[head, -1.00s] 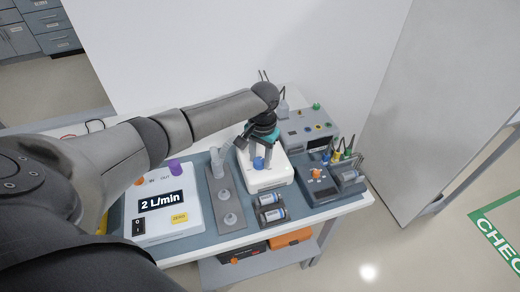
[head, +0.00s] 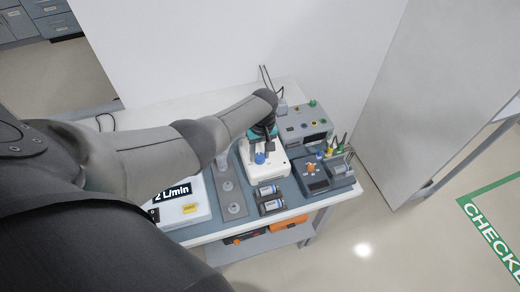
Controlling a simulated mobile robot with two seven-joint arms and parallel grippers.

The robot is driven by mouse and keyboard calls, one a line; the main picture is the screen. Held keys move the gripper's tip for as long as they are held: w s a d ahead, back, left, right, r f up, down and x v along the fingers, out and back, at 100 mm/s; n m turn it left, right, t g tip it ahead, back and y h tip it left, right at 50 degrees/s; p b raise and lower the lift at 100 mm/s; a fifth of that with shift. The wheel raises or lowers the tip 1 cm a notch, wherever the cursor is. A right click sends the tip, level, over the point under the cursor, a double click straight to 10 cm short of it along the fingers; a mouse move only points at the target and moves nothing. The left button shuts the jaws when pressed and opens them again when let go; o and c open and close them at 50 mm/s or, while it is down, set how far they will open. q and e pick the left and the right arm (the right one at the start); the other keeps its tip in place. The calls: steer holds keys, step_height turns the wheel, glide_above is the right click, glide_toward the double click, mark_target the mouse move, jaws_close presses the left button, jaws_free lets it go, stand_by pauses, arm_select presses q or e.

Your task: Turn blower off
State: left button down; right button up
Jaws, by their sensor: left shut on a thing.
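A white unit (head: 265,170) with a blue knob (head: 260,158) on its top stands on the blue-grey mat near the middle of the bench. I take it for the blower, but no label on it is readable. My left gripper (head: 261,146) comes down over this unit from behind, its fingers pointing down at the blue knob. It is shut on the knob; the fingertips are small and partly hidden. My left arm covers much of the left side of the bench. My right gripper is not in view.
A white flow meter (head: 186,214) reading "2 L/min" is partly hidden by my arm. A grey plate (head: 230,185) with round fittings lies between it and the unit. Battery cells (head: 270,207) lie in front. A grey panel box (head: 303,124) and a dark knobbed box (head: 313,181) stand right.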

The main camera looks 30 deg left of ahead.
mark_target(261, 155)
arm_select(q)
steer(key=shift+r+n, duration=0.1)
steer(key=shift+n, duration=0.8)
steer(key=shift+a+p, duration=0.1)
steer(key=shift+p, duration=0.2)
steer(key=shift+c, duration=2.2)
jaws_free()
steer(key=shift+r+p, duration=0.3)
steer(key=shift+r, duration=0.1)
step_height(261, 155, up, 14)
steer(key=p, duration=0.5)
steer(key=shift+w+d+r+p, duration=0.2)
steer(key=shift+w+p, duration=0.1)
